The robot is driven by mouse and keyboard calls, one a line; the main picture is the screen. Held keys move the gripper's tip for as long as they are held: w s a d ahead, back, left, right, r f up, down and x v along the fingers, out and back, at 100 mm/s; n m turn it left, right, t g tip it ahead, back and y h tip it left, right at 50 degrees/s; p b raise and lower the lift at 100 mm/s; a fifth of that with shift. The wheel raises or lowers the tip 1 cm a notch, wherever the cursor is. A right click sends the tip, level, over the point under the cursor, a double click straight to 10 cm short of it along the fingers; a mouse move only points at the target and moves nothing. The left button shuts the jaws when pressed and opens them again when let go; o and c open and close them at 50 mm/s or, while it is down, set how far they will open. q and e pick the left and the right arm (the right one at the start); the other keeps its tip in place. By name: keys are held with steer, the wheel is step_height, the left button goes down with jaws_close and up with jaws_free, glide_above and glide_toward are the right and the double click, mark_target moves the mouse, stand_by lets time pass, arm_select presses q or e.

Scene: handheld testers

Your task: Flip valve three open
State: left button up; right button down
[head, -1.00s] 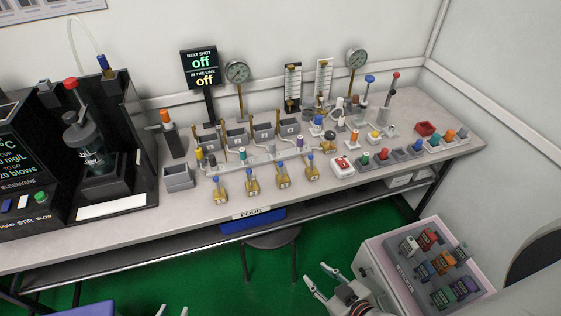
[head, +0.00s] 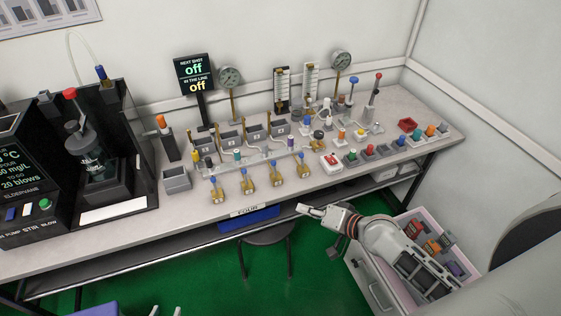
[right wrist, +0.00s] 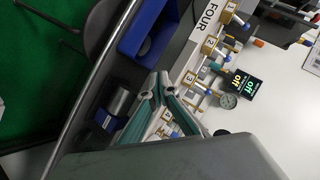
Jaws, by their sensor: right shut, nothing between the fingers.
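Several brass valves with blue-tipped levers stand in a row along the front of the bench. Valve three (head: 276,180) is third from the left; its numbered block also shows in the right wrist view (right wrist: 190,80). Its blue tip points up in the head view, like its neighbours'. My right gripper (head: 303,209) is shut and empty, in front of the bench edge, below and right of valve three and not touching it. Its fingers also show in the right wrist view (right wrist: 158,84). My left gripper (head: 166,311) shows only two separated fingertips at the bottom edge.
Valve two (head: 249,185) and valve four (head: 303,170) flank valve three closely. A red-and-white button box (head: 331,162) stands to the right. A blue bin (head: 249,219) and a stool (head: 268,237) are under the bench. The sign reads "off" twice.

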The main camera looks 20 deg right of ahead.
steer(key=w+r, duration=0.1)
steer(key=w+r+m, duration=0.1)
steer(key=r, duration=0.1)
steer(key=w+r+m+y, duration=0.1)
steer(key=r, duration=0.1)
steer(key=shift+w+d+r+p, duration=0.2)
steer(key=shift+w+d+p, duration=0.1)
steer(key=shift+d+p, duration=0.1)
steer(key=w+d+r+m, duration=0.1)
steer(key=m, duration=0.1)
steer(key=w+d+r+m+t, duration=0.1)
steer(key=w, duration=0.1)
steer(key=w+d+r+m, duration=0.1)
steer(key=w+d+m, duration=0.1)
steer(key=shift+r+m, duration=0.3)
steer(key=shift+w+d+r+t, duration=0.15)
steer(key=shift+d+r+t, duration=0.1)
steer(key=shift+t, duration=0.15)
